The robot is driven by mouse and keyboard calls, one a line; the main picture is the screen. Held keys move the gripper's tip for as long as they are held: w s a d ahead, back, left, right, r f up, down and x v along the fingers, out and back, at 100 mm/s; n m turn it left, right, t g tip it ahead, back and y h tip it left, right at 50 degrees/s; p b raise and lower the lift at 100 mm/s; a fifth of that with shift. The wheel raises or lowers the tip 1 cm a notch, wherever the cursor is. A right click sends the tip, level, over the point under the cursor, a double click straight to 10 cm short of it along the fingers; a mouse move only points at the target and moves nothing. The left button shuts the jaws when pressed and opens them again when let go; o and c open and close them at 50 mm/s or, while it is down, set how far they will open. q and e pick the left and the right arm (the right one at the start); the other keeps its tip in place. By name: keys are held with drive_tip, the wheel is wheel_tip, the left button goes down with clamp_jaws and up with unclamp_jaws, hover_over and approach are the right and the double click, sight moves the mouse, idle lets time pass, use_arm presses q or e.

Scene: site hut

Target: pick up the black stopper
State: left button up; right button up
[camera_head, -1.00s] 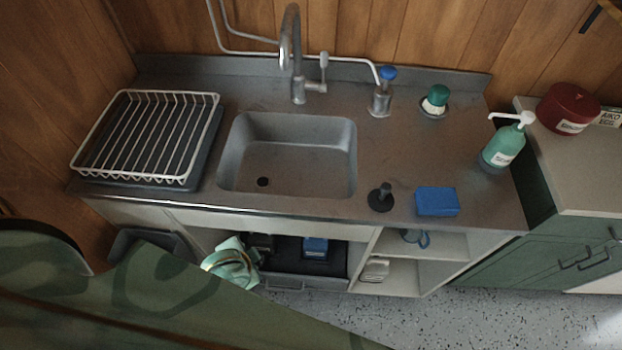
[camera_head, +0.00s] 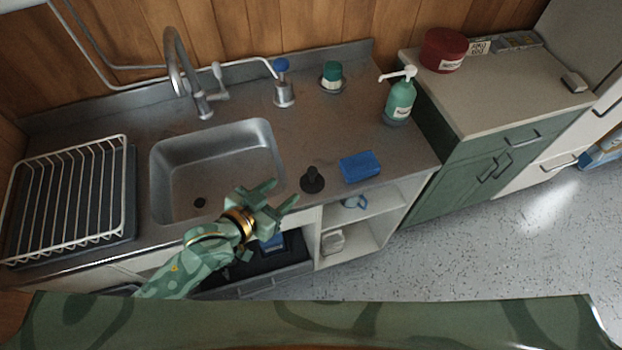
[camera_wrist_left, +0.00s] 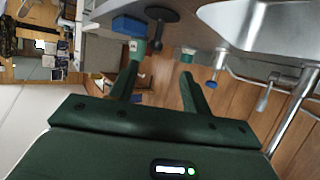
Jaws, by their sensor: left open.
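The black stopper (camera_head: 312,180) stands upright on the counter, right of the sink and left of a blue sponge (camera_head: 360,167). In the left wrist view the stopper (camera_wrist_left: 158,17) shows near the top, with the blue sponge (camera_wrist_left: 128,27) beside it. My left gripper (camera_head: 282,194) is open and empty, near the counter's front edge, left of the stopper and apart from it. Its two green fingers also show in the left wrist view (camera_wrist_left: 160,84). My right gripper is not in view.
The sink (camera_head: 161,165) and a white dish rack (camera_head: 128,196) are on the left. A tall tap (camera_head: 172,62), a green soap bottle (camera_head: 399,100) and a green-topped item (camera_head: 331,74) stand on the counter.

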sight(316, 168)
use_arm(q)
drive_tip(key=b+x, duration=0.1)
drive_tip(key=x, duration=0.7)
drive_tip(key=shift+f+b, duration=0.1)
drive_tip(key=shift+b, duration=0.2)
drive_tip(key=b+x, duration=0.1)
drive_tip(key=x, duration=0.5)
drive_tip(key=shift+s+d+b, duration=0.15)
drive_tip(key=shift+d+b, duration=0.2)
drive_tip(key=shift+s+a, duration=0.1)
clamp_jaws()
